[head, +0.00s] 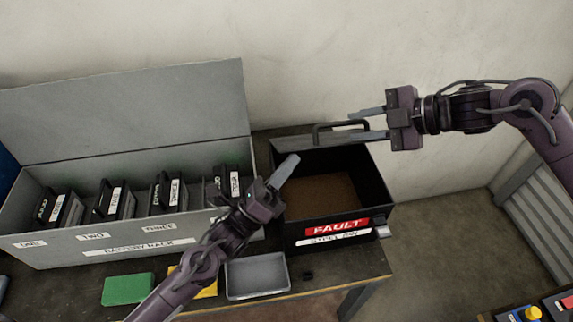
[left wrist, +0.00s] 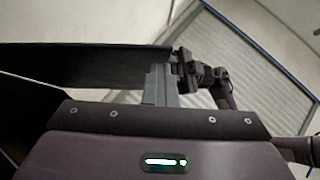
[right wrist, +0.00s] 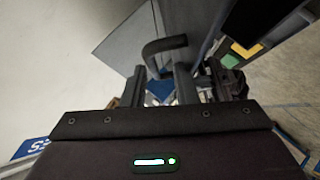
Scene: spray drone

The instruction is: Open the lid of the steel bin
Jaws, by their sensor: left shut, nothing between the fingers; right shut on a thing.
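The steel bin (head: 335,238) is a dark box with a red FAULT label, right of the battery rack. Its lid (head: 318,158) is raised at the back, and the brown inside shows. The lid's black handle (head: 340,126) lies between the fingers of my right gripper (head: 362,124), which is shut on it. The handle also shows in the right wrist view (right wrist: 165,48).
The open battery rack (head: 140,243) holds several black packs at left. A green block (head: 128,289), a yellow item (head: 205,284) and a grey tray (head: 257,277) lie along the table's front. A button panel (head: 530,311) is at lower right.

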